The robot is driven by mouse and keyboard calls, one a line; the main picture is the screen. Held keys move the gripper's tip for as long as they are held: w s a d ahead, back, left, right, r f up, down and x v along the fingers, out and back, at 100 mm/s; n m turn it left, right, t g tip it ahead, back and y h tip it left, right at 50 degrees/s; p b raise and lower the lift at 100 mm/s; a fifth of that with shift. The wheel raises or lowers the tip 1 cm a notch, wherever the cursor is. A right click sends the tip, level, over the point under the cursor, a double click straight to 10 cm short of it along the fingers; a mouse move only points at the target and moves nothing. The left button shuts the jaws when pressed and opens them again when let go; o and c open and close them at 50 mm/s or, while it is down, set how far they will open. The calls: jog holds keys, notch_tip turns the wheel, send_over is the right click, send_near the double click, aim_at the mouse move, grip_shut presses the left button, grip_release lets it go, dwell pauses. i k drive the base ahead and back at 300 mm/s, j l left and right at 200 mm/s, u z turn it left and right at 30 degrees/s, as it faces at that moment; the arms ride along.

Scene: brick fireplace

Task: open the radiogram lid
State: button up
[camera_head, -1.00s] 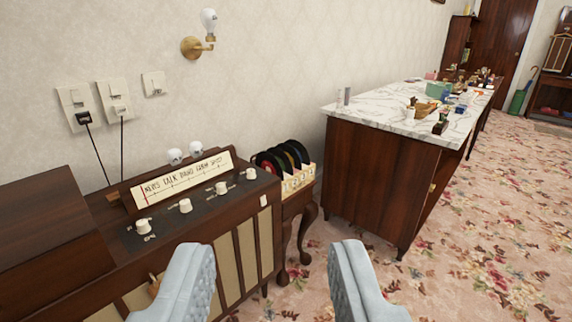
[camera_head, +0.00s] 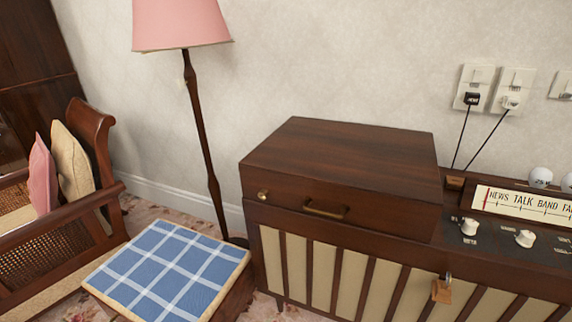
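The radiogram (camera_head: 325,265) is a dark wood cabinet with cream slatted panels, at the centre and right of the view. Its lid (camera_head: 345,160) is a raised dark wood box on the left part of the cabinet top, and it is shut. A brass handle (camera_head: 327,208) is on the lid's front face, with a small brass knob (camera_head: 263,195) to its left. A key with a wooden tag (camera_head: 441,290) hangs at the cabinet front. My gripper is not in this view.
A stool with a blue checked cushion (camera_head: 168,270) stands close at the front left. A pink-shaded floor lamp (camera_head: 200,140) is behind it. A wooden armchair (camera_head: 95,150) is further left. The dial panel (camera_head: 525,204) and white knobs (camera_head: 469,227) are at the right. Wall plugs (camera_head: 490,90) trail cords.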

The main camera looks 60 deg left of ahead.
aim_at(377, 178)
jog(key=u, duration=1.35)
